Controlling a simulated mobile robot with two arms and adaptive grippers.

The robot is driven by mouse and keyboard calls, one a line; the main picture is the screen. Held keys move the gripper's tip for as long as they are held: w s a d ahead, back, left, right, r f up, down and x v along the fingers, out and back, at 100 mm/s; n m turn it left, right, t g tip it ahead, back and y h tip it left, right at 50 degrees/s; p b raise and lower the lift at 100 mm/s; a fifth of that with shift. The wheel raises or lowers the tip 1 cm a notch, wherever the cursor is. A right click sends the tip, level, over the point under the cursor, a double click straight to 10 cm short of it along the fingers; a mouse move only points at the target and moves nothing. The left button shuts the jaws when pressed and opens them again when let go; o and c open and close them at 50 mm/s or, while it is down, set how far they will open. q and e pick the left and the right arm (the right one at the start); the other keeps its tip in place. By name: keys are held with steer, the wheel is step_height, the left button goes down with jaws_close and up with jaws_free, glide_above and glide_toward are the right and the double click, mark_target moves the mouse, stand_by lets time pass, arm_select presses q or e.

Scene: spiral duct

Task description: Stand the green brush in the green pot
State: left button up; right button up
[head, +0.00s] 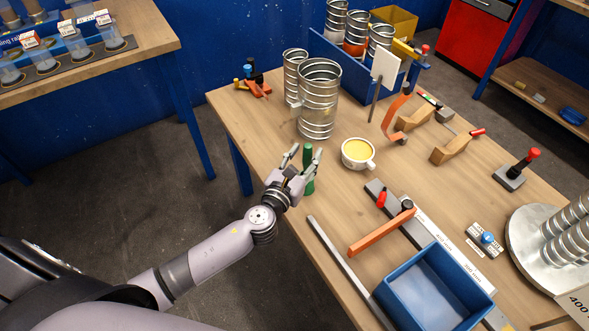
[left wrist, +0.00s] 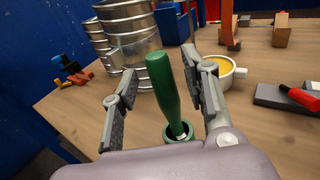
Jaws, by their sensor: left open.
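The green brush (left wrist: 165,85) stands handle up, with its lower end inside the rim of the green pot (left wrist: 179,138) in the left wrist view. Something pale shows inside the rim at its foot. In the head view the brush's handle (head: 307,153) rises between my left fingers, and a green part, likely the pot (head: 309,186), shows below. My left gripper (head: 302,155) is open, with one finger on each side of the brush; it also shows in the left wrist view (left wrist: 160,90). No contact with the handle is clear. My right gripper is out of view.
A cup of yellow stuff (head: 358,153) stands just right of the brush. Metal spiral ducts (head: 319,100) stand behind it. An orange-handled tool (head: 382,232) and a blue bin (head: 432,290) lie toward the front. The table's left edge is close to my arm.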

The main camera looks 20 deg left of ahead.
arm_select(q)
steer(key=s, duration=1)
steer(key=shift+s+a+r, duration=0.2)
steer(key=shift+a+r, duration=0.15)
steer(key=shift+a, duration=0.05)
